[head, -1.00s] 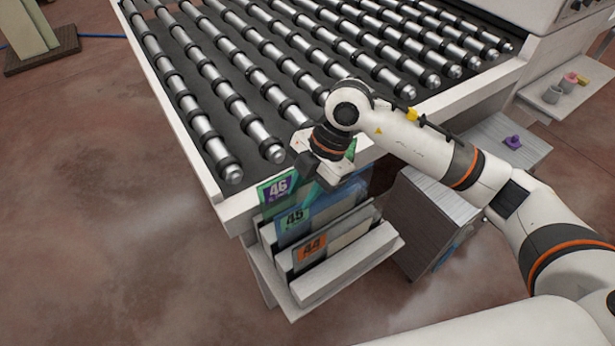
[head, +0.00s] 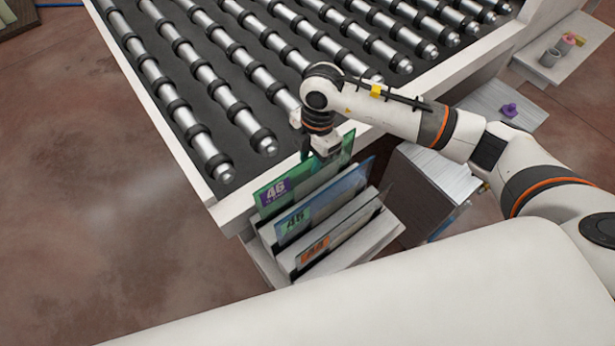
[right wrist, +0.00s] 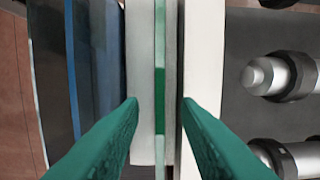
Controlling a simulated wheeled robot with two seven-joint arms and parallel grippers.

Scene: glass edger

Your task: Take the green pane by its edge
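The green pane (head: 302,182) stands upright in the rearmost slot of the rack, with a purple label marked 46 at its near corner. My right gripper (head: 318,158) points down over the pane's upper edge, towards its far half. In the right wrist view, the pane's edge (right wrist: 160,75) runs as a thin green strip between the two green fingers (right wrist: 160,100). My left gripper is not in view.
The slotted rack (head: 268,235) also holds a blue pane (head: 335,200) labelled 45 and a grey pane (head: 350,222) with an orange label. The roller conveyor's white rim (head: 228,208) lies close behind the rack. A stacked block (head: 438,180) stands to the right.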

